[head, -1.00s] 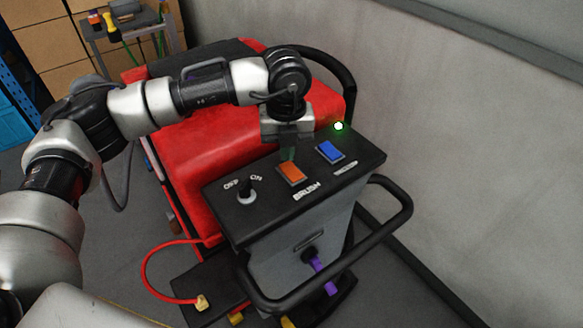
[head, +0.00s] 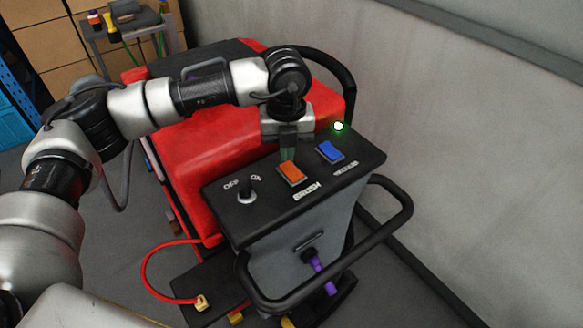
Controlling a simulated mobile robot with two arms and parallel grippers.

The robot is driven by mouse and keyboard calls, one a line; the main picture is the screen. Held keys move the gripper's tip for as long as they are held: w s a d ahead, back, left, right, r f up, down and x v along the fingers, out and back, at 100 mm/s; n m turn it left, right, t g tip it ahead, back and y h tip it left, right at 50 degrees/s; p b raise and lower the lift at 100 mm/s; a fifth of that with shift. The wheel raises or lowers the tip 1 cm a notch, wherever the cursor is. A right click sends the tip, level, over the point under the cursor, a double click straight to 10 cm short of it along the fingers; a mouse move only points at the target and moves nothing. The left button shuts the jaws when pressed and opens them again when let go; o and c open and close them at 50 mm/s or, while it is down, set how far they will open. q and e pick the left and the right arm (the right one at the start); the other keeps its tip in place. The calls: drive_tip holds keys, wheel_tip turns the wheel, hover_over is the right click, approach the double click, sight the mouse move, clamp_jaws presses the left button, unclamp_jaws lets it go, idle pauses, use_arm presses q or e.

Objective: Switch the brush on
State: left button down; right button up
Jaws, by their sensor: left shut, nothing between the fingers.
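The orange brush switch (head: 292,174) sits on the black control panel (head: 232,217) of the red scrubber (head: 200,145), above the printed word BRUSH. My left gripper (head: 288,157) is shut and empty, pointing down with its fingertips at the far edge of the orange switch. I cannot tell whether the tips touch it. A blue rocker switch (head: 330,151) sits to the right. An OFF/ON key knob (head: 246,193) is to the left. A small green lamp (head: 338,126) is lit at the panel's far edge. My right gripper is not in view.
A black handle bar (head: 403,215) loops around the panel's near and right sides. A red cable (head: 147,268) with a yellow plug (head: 202,302) hangs at the left. A grey wall (head: 490,130) stands to the right. A small tool cart (head: 130,25) is behind.

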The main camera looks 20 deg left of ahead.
use_arm(q)
drive_tip(key=shift+f, duration=0.2)
idle(0.6)
drive_tip(key=shift+f+b, duration=1.2)
drive_tip(key=shift+b, duration=0.05)
drive_tip(key=shift+r, duration=0.15)
idle(0.3)
drive_tip(key=shift+r+p, duration=0.45)
drive_tip(key=shift+r, duration=0.1)
drive_tip(key=shift+r+p, duration=1.25)
drive_tip(key=shift+r, duration=1.65)
